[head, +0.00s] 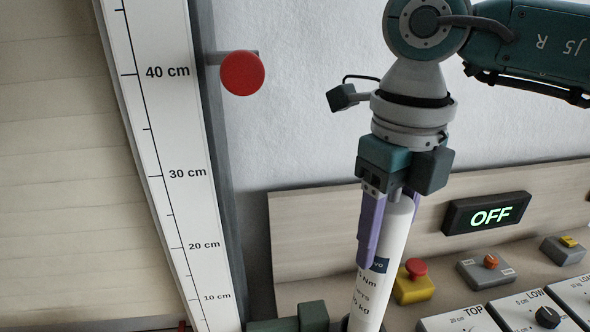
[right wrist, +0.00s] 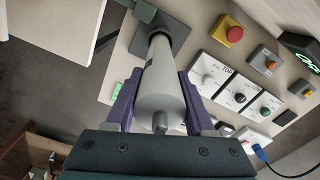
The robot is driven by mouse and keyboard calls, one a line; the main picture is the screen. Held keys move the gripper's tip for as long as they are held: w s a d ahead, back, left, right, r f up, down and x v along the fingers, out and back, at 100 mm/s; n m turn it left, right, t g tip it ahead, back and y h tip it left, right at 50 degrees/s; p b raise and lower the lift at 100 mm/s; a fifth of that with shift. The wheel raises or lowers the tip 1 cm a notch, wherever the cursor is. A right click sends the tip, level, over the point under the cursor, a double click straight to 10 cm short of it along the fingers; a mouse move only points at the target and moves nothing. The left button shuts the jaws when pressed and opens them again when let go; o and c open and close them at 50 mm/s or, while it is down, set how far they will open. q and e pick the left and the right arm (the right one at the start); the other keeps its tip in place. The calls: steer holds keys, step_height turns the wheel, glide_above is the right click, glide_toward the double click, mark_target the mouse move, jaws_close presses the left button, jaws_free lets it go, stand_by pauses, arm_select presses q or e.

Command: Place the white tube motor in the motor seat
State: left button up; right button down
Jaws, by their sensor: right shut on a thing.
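The white tube motor (head: 390,258) stands nearly upright in the head view, with a dark label on its side; its lower end runs out of the picture. My right gripper (head: 386,232) is shut on its upper part, with purple fingers on either side. In the right wrist view the motor (right wrist: 160,88) points away from the gripper (right wrist: 160,95) towards a dark square plate (right wrist: 178,30) with a green block (right wrist: 145,12), apparently the motor seat. I cannot tell whether the far end touches the plate. Green blocks (head: 313,316) also show at the head view's bottom edge. My left gripper is not in view.
A scale board (head: 165,130) and a red knob (head: 242,73) stand left of the motor. A yellow box with a red button (head: 414,284) is close on its right.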

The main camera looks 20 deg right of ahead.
steer(key=shift+f, duration=0.75)
steer(key=shift+c, duration=1.3)
jaws_free()
step_height(320, 180, up, 11)
steer(key=b, duration=0.2)
steer(key=shift+w+r+b, duration=0.1)
steer(key=shift+r+b, duration=0.1)
steer(key=shift+b, duration=0.1)
steer(key=shift+r, duration=0.3)
